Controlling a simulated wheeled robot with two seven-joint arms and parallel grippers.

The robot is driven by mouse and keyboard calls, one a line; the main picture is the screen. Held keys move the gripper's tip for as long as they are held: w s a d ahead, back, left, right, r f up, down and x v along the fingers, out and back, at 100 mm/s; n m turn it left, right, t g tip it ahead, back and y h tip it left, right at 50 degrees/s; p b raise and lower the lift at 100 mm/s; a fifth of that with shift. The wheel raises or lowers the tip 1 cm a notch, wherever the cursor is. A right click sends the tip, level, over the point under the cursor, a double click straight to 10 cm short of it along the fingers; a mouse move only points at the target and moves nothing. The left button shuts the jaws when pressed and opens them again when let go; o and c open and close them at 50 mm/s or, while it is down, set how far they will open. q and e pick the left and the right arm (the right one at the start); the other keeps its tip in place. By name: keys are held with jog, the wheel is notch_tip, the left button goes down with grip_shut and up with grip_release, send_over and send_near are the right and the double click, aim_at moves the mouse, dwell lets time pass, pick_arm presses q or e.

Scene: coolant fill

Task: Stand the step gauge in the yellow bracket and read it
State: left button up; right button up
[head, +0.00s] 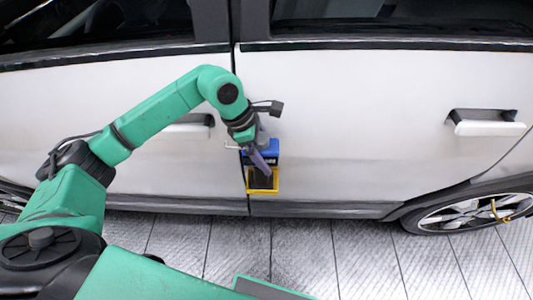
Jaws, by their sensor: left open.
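The yellow bracket (277,186) is on the white car door, low near the gap between the two doors. A dark area shows inside its yellow frame. A blue piece (273,147) with dark marks sits directly above the bracket; I cannot tell whether it is the step gauge or part of the bracket. My left gripper (265,168) is open, pointing down in front of the blue piece and the upper part of the bracket, hiding some of both. I cannot tell whether it touches either. I cannot make out a separate step gauge. My right gripper is not in view.
The white car side fills the back, with door handles at left (190,128) and right (487,123). A wheel (470,213) stands at the lower right. The grey plank-patterned floor (350,255) is clear in front of the car.

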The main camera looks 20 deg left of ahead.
pick_arm(q)
jog(key=b+v, duration=0.2)
jog(key=v, duration=0.9)
jog(key=shift+s+a+r, duration=0.1)
